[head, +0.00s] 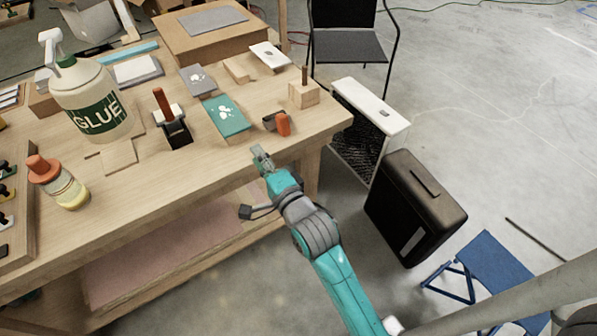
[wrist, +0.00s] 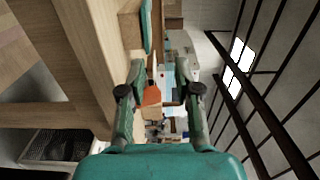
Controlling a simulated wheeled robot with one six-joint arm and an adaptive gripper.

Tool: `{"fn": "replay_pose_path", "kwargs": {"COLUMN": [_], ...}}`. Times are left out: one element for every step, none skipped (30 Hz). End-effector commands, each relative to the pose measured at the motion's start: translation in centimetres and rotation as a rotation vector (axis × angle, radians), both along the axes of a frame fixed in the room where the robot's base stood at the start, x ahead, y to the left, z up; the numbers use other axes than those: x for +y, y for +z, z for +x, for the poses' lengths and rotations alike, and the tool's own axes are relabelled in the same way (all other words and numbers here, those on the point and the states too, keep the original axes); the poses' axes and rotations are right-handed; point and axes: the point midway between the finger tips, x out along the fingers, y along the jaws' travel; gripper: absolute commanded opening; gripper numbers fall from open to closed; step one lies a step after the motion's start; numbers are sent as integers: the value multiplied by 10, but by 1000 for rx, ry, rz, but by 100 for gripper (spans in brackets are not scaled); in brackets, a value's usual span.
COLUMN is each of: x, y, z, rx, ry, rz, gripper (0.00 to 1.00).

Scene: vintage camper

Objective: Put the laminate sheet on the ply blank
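Several flat pieces lie on the workbench in the head view; I cannot tell for certain which is the laminate sheet. A teal sheet (head: 226,116) with white blobs lies near the right front. A smaller grey sheet (head: 198,80) with white blobs lies behind it, and a white sheet (head: 269,56) with a grey patch farther back. A plain wood square (head: 118,156) in front of the glue bottle looks like a ply blank. My gripper (head: 262,158) is at the bench's front edge, in front of the teal sheet. In the wrist view its fingers (wrist: 166,92) are apart with nothing held.
An orange-handled tool (head: 283,124) lies close beyond my gripper. A clamp-like tool (head: 172,120), the glue bottle (head: 94,105) and an orange-capped jar (head: 59,183) stand on the bench (head: 190,172). A black case (head: 414,208) is on the floor at right.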

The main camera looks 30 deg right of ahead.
Motion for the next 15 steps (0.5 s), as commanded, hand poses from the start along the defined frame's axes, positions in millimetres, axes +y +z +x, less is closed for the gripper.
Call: {"fn": "replay_pose_path", "kwargs": {"x": [0,0,0,0,0,0,0,0,0,0,0,0,0,0,0], "y": [0,0,0,0,0,-1,-2,-5,-9,-13,-18,-26,-32,-39,-48], "z": [0,0,0,0,0,-1,-2,-5,-10,-14,-21,-31,-40,-50,-64], "rx": [0,0,0,0,0,1,3,5,9,13,19,27,32,40,49], "ry": [0,0,0,0,0,0,0,0,0,0,0,0,1,1,3], "rz": [0,0,0,0,0,-3,-7,-15,-31,-49,-70,-106,-137,-172,-223], "gripper": [32,32,32,32,32,32,32,32,32,32,32,32,32,32,32]}}
